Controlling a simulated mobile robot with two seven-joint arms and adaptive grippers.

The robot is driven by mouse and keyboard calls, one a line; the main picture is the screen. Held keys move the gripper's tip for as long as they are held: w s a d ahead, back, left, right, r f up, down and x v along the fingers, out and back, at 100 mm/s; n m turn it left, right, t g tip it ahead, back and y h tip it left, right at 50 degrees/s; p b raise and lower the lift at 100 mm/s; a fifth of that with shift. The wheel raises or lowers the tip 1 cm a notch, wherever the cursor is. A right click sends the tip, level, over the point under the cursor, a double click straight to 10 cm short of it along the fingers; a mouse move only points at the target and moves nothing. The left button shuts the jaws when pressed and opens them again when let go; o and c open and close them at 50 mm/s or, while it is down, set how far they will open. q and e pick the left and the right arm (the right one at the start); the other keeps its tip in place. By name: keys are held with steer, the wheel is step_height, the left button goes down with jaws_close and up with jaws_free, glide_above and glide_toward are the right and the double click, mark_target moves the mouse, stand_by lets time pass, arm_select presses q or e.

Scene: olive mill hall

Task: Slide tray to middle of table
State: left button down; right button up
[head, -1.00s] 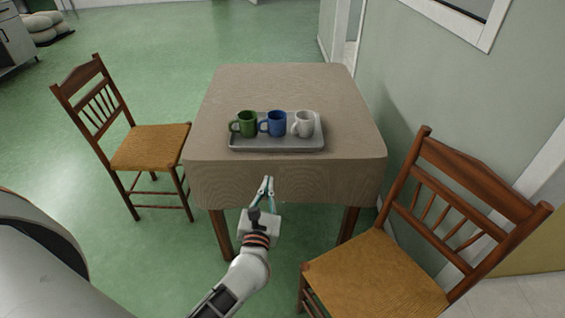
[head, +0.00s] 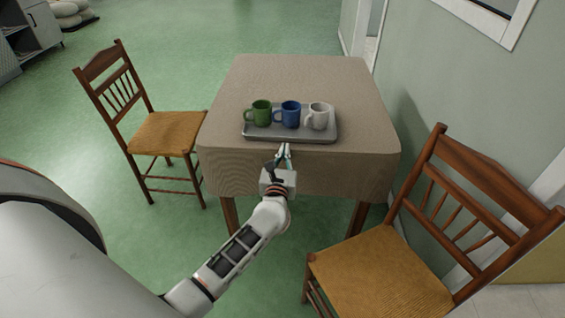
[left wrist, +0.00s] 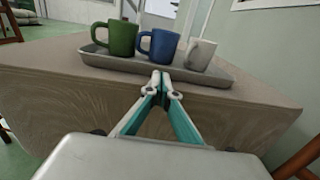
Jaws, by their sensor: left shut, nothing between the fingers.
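A grey tray (head: 262,134) lies near the front edge of the table (head: 300,76). It carries a green mug (head: 260,114), a blue mug (head: 290,115) and a white mug (head: 319,117), all upright in a row. My left gripper (head: 283,149) is shut and empty at the table's front edge, just in front of the tray's near side. In the left wrist view its closed fingertips (left wrist: 160,76) overlap the near rim of the tray (left wrist: 207,80); I cannot tell whether they touch it. My right gripper is not in view.
A wooden chair (head: 160,132) stands left of the table and another chair (head: 385,268) stands at the front right. A wall (head: 425,70) runs along the right side. The tabletop behind the tray is bare.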

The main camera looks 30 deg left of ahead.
mark_target(286, 139)
arm_select(q)
steer(key=shift+x, duration=1.05)
steer(key=shift+w+a, duration=0.1)
steer(key=shift+w, duration=0.25)
steer(key=shift+w+a, duration=0.15)
steer(key=shift+w, duration=0.15)
steer(key=x, duration=0.2)
steer(key=b+x, duration=0.2)
steer(key=x, duration=0.1)
steer(key=shift+w+a+f, duration=0.1)
steer(key=shift+w+f, duration=0.2)
steer(key=shift+w+a+b, duration=0.15)
steer(key=shift+w+b, duration=0.2)
steer(key=shift+w, duration=0.05)
steer(key=shift+w+a+r, duration=0.1)
steer(key=shift+w+r, duration=0.15)
steer(key=shift+r, duration=0.05)
